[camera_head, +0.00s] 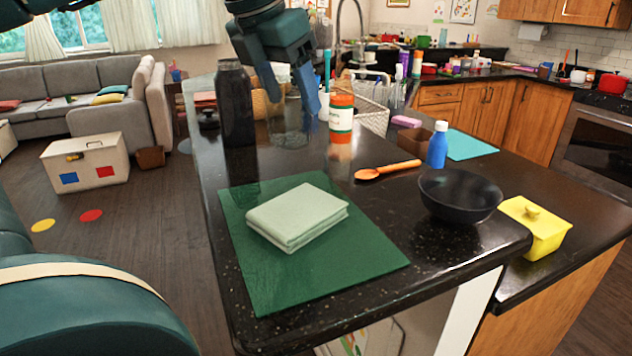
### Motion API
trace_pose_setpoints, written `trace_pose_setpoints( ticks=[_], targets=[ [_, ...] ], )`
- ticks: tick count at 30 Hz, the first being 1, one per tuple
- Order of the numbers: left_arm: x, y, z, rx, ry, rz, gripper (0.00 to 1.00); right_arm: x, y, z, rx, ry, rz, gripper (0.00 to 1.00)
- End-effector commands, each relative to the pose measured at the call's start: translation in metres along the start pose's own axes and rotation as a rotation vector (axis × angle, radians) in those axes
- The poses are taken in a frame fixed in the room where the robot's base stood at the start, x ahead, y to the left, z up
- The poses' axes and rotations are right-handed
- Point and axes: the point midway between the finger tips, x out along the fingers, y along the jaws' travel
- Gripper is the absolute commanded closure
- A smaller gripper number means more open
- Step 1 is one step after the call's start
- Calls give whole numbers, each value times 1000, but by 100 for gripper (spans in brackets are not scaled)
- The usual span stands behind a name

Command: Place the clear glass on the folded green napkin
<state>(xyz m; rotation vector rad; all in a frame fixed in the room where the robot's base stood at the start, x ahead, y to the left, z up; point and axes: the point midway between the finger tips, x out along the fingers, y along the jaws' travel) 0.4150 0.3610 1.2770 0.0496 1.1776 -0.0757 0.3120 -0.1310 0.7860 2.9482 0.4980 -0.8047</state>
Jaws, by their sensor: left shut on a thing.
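My left gripper (291,106) reaches down from the top over the counter and is shut on the clear glass (288,130). The glass is faint and see-through, with its upper part between the fingers; I cannot tell whether its base touches the counter. The folded green napkin (296,213) is pale green and lies flat, nearer to me than the glass. It rests on a dark green mat (340,268), and its top is bare. My right gripper is not in view.
A tall black bottle (236,105) stands just left of the glass, and an orange-and-white jar (341,118) just right. An orange spoon (388,170), blue bottle (437,146), black bowl (459,195) and yellow lidded dish (536,228) lie to the right. The counter's left edge runs close to the mat.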

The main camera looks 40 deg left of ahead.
Motion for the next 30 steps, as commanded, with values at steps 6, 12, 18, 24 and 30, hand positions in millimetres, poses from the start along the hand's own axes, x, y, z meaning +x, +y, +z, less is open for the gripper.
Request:
trace_pose_setpoints(
  ticks=[6, 12, 18, 24, 30],
  targets=[
    [38, -1, -16, 1, 2, -5, 65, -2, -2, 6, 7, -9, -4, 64],
    [54, 0, -23, 0, 0, -1, 65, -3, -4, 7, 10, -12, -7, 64],
    [78, 0, -33, 1, 3, -4, 65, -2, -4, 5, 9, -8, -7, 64],
    [87, 0, -36, 0, -1, -1, 65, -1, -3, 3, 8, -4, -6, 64],
    [90, 0, -38, 0, 0, -1, 65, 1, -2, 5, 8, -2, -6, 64]
  ],
)
